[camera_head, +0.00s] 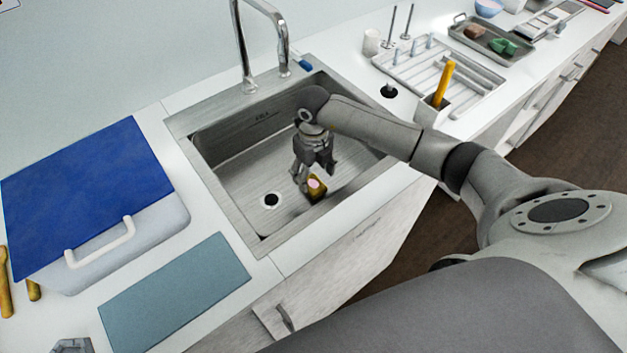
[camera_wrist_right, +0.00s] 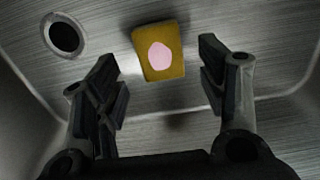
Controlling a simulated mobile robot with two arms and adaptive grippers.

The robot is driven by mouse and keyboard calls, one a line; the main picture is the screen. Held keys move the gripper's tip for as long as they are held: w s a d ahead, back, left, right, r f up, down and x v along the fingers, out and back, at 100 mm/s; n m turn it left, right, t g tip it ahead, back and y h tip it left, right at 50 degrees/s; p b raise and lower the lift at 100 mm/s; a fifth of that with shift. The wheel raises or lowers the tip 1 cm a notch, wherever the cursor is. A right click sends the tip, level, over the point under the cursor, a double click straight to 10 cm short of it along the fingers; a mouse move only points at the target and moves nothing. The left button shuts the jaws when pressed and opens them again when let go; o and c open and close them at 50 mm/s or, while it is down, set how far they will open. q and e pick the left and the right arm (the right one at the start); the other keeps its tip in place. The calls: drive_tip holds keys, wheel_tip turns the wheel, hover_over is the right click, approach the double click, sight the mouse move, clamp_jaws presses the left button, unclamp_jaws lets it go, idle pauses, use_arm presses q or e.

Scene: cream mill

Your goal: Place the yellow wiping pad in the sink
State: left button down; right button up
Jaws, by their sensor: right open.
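The yellow wiping pad (camera_head: 317,189) has a pink patch on its face. It is inside the metal sink (camera_head: 240,165), low near the basin floor and to the right of the drain hole. My right gripper (camera_head: 307,185) reaches down into the basin. In the right wrist view the pad (camera_wrist_right: 172,66) shows just beyond the fingertips, between their lines. The right gripper (camera_wrist_right: 163,85) is open, with a gap on both sides of the pad and neither finger touching it. Whether the pad rests flat on the floor is hard to tell. My left gripper is not in view.
A faucet (camera_head: 262,45) stands behind the basin. A bin with a blue lid (camera_head: 90,190) and a teal mat (camera_head: 175,290) lie to the left. A drying rack (camera_head: 425,72) and a holder with a yellow handle (camera_head: 443,84) stand to the right. The drain (camera_wrist_right: 64,36) is clear.

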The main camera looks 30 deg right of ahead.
sight(313, 183)
wheel_tip(313, 183, up, 8)
drive_tip(key=b, duration=0.1)
idle(0.5)
